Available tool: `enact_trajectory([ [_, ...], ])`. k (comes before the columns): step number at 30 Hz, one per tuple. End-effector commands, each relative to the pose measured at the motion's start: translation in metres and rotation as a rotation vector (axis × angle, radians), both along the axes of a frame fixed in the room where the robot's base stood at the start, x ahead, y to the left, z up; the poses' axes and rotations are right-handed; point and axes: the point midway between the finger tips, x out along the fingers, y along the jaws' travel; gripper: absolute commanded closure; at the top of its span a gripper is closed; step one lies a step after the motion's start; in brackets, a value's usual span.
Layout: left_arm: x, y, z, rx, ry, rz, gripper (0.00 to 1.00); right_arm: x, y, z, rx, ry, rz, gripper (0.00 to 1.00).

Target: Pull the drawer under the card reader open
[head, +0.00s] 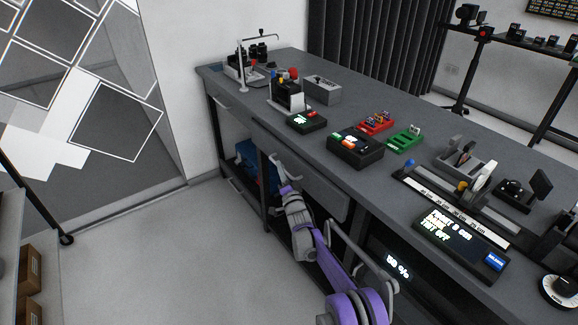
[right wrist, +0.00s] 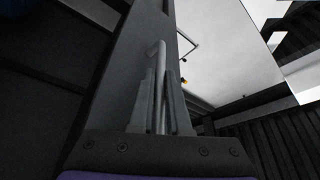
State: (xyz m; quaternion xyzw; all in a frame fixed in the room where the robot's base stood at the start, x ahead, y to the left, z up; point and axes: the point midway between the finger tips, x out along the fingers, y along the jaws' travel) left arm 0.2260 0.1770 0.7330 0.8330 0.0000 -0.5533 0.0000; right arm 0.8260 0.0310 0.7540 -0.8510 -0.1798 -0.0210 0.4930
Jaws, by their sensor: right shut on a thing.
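The drawer (head: 325,189) is a grey front under the bench top, below small dark devices. Its pale bar handle (head: 285,162) shows at the upper left of the front. My right gripper (head: 287,189) is at this handle, its arm reaching up from the bottom of the head view. In the right wrist view the handle bar (right wrist: 160,62) runs between the two fingers of my right gripper (right wrist: 162,100), which are shut on it. The grey drawer front (right wrist: 135,65) is beside it. I cannot tell how far the drawer stands out. My left gripper is not in view.
On the grey bench (head: 225,72) stand a black device with a green display (head: 307,122), a black box with coloured buttons (head: 355,147), a red tray (head: 377,122) and a green tray (head: 405,139). A blue thing (head: 247,155) is under the bench. The floor (head: 170,250) to the left is clear.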

Motion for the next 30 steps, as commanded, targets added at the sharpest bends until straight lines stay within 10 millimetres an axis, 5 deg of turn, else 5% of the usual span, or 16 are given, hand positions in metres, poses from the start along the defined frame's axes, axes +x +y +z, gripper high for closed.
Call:
enact_trajectory([
  [18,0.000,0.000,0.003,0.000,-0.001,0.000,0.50,-0.101,0.140,-0.001,0.002,0.003,0.006,1.00],
  [30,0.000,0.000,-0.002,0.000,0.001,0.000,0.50,-0.153,0.211,-0.001,0.001,0.002,0.004,1.00],
])
